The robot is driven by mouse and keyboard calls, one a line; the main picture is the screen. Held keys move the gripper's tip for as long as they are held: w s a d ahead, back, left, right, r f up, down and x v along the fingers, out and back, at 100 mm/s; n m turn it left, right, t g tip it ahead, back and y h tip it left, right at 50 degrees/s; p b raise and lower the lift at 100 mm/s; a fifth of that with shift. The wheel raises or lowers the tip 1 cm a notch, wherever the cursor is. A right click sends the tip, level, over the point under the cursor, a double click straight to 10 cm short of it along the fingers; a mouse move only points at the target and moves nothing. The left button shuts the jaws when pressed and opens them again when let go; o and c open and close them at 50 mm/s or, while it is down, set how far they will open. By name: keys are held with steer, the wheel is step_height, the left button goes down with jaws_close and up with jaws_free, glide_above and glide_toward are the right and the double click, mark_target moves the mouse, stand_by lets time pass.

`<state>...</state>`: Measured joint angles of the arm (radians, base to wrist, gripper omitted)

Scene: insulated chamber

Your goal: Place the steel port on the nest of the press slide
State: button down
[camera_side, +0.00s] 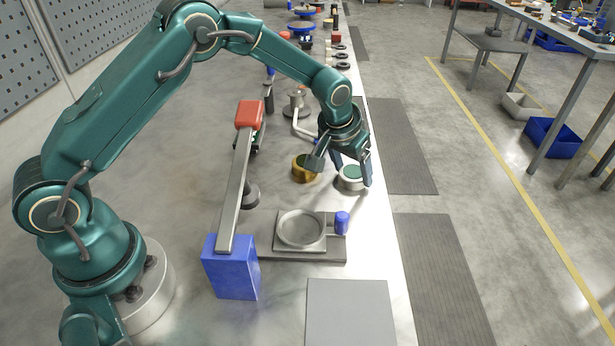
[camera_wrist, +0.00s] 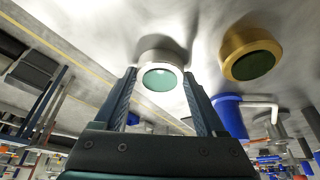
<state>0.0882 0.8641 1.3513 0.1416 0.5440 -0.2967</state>
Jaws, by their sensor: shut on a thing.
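The steel port (camera_side: 350,178) is a short silver cylinder with a green round window. It also shows in the wrist view (camera_wrist: 160,76), between my two fingertips. My gripper (camera_side: 343,170) is shut on it from both sides; its fingers show in the wrist view too (camera_wrist: 159,80). The port is at or very near the bench top; I cannot tell whether it touches. The nest (camera_side: 300,230) is an empty round grey recess with a raised rim. It sits on the press slide (camera_side: 325,254), a dark plate with a blue knob, nearer the camera than my gripper.
A brass port (camera_side: 304,170) with a green window stands just left of the steel port; it shows in the wrist view (camera_wrist: 250,52). A steel bar with a red end (camera_side: 249,113) and blue block (camera_side: 231,267) stands left of the nest. A flat grey plate (camera_side: 350,312) lies in front.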

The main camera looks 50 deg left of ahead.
steer(key=shift+r, duration=0.55)
steer(key=r, duration=0.3)
steer(key=shift+s+a+r, duration=0.1)
steer(key=shift+a+r, duration=0.2)
steer(key=shift+a, duration=0.1)
steer(key=s+a+r, duration=0.4)
steer(key=a+r, duration=0.2)
steer(key=a, duration=0.3)
steer(key=s+d+r+m+h, duration=0.1)
steer(key=s+d+r+m, duration=0.2)
steer(key=s+d+r, duration=0.7)
steer(key=n+y, duration=0.3)
steer(key=n, duration=0.6)
glide_above(303, 223)
steer(key=s, duration=0.2)
step_height(303, 223, down, 8)
steer(key=shift+g, duration=0.4)
steer(key=f, duration=0.2)
steer(key=d+f, duration=0.1)
steer(key=f, duration=0.2)
steer(key=shift+w, duration=0.1)
steer(key=shift+f, duration=2.25)
